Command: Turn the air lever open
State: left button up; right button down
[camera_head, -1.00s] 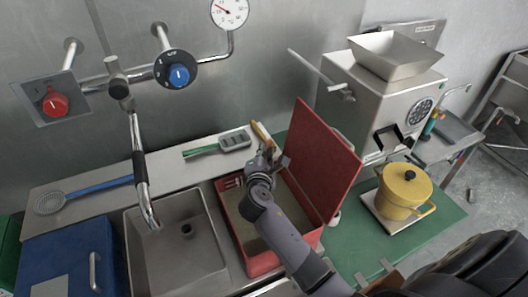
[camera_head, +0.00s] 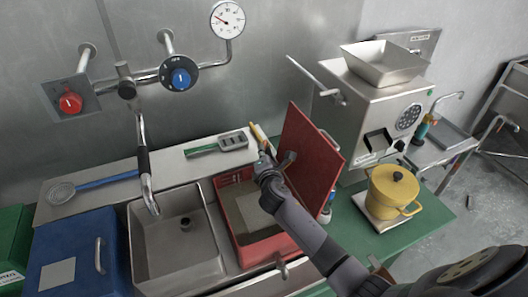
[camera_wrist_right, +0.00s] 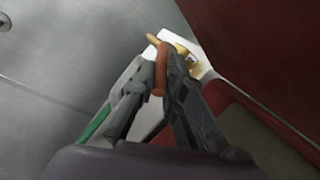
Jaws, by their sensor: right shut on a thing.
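A yellow-orange lever (camera_head: 259,134) shows at the back edge of the counter, behind the open red box. I take it to be the air lever. My right gripper (camera_head: 264,157) reaches over the box to its near end. In the right wrist view, the gripper (camera_wrist_right: 160,82) is shut on a brownish-orange part of the lever (camera_wrist_right: 160,62). A yellow part with a metal bolt (camera_wrist_right: 193,60) lies just beyond the fingertips. The fingers hide part of the lever in the head view. My left gripper is not in view.
The raised red lid (camera_head: 312,150) stands close to the right of my gripper. The sink (camera_head: 172,245) is left of the box. A steel grinder (camera_head: 375,100) and a yellow pot (camera_head: 393,190) stand on the right.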

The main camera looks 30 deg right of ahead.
jog(key=c, duration=2.1)
grip_release()
jog(key=shift+o, duration=0.7)
jog(key=o, duration=0.3)
jog(key=shift+s+a, duration=0.1)
jog(key=shift+s, duration=0.1)
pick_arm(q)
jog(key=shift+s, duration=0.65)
pick_arm(e)
jog(key=v, duration=1.1)
jog(key=shift+s, duration=0.3)
jog(key=shift+a+r, duration=0.15)
